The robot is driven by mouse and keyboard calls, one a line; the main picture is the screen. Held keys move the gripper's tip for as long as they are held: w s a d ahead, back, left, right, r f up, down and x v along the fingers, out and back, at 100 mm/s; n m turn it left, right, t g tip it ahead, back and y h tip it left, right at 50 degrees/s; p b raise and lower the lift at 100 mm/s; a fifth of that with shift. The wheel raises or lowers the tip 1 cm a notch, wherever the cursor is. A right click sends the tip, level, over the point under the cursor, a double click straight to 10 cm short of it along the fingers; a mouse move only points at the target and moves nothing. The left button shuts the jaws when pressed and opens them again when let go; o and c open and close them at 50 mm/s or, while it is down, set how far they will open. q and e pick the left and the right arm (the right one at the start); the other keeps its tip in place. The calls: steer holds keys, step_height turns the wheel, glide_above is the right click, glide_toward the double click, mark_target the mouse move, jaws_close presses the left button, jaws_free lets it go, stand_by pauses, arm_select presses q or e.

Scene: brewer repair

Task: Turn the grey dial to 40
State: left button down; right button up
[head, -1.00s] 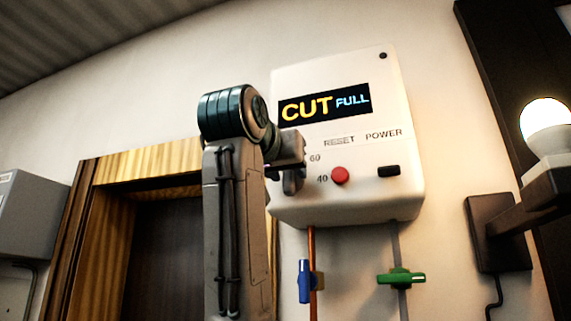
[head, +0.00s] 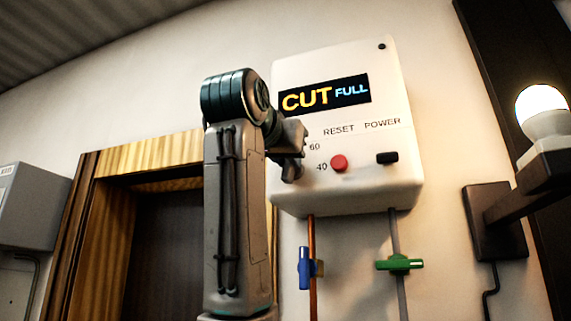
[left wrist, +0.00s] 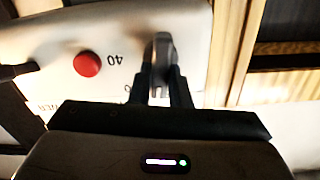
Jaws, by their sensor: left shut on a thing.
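The white brewer box (head: 345,190) hangs on the wall and its display reads "CUT FULL". The grey dial (left wrist: 161,46) is at the box's side edge in the left wrist view, between the dark fingers of my left gripper (left wrist: 163,72), which is shut on it. The "40" mark shows beside the dial there. In the head view my left gripper (head: 290,163) covers most of the dial, left of the "60" and "40" marks. I cannot tell exactly where the dial points. My right gripper is not in view.
A red reset button (head: 339,163) and a black power switch (head: 387,158) sit right of the dial. Below are a blue valve handle (head: 304,268) and a green one (head: 399,263) on pipes. A lit lamp (head: 544,108) stands at right.

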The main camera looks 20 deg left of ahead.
arm_select(q)
steer(key=shift+d+f+m+b, duration=0.1)
steer(key=shift+m+b, duration=1.4)
steer(key=shift+m, duration=1.15)
steer(key=shift+d+f+m+b, duration=0.15)
steer(key=shift+m+b, duration=1.35)
steer(key=shift+m, duration=1.1)
steer(key=shift+f+m+b, duration=0.1)
steer(key=shift+m+b, duration=1.4)
steer(key=shift+m, duration=1.45)
steer(key=c, duration=1.4)
jaws_free()
steer(key=shift+w, duration=0.1)
steer(key=shift+o, duration=0.2)
steer(key=s+b, duration=0.5)
steer(key=s, duration=0.5)
steer(key=shift+s+a, duration=0.15)
steer(key=shift+s, duration=0.25)
